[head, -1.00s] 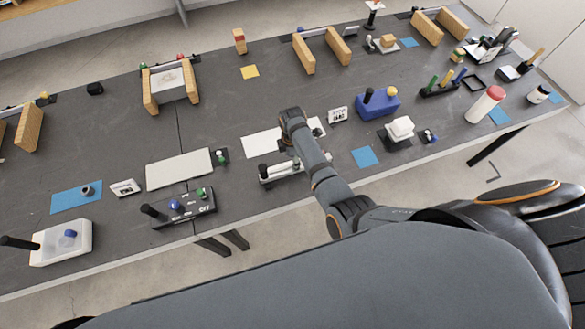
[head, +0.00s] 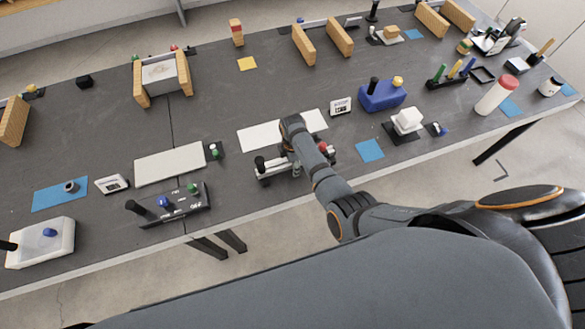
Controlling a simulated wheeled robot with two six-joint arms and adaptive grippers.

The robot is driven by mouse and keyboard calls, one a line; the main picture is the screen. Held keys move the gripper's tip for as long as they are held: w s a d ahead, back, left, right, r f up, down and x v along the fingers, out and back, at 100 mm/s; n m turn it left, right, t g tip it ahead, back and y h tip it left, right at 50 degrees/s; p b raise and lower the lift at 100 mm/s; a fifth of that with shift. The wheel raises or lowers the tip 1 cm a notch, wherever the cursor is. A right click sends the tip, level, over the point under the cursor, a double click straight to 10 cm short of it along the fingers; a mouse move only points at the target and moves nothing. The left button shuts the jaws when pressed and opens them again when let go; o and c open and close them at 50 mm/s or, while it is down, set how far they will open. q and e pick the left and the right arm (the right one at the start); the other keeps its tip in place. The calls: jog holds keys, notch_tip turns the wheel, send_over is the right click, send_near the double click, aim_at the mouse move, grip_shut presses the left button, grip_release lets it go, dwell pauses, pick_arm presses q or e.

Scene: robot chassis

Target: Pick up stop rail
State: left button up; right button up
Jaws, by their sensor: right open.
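A pale metal rail assembly (head: 270,173) with a black knob at its left end lies near the front edge of the dark table, and I take it for the stop rail. A red knob (head: 323,147) shows at its right end. My right arm crosses over the middle of it and hides part of it. My right gripper (head: 297,168) is open, low at the rail beside the forearm. Its fingers are small and partly hidden, so I cannot tell whether they touch the rail. My left gripper is out of view.
A white plate (head: 250,138) lies behind the rail. A black switch box (head: 175,207) stands to its left. A blue box (head: 382,96) and a white block (head: 407,121) stand to the right. A blue mat (head: 369,150) lies bare between.

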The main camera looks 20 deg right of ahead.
jog(key=shift+f, duration=0.1)
jog(key=shift+c, duration=0.3)
grip_shut()
jog(key=shift+p, duration=0.3)
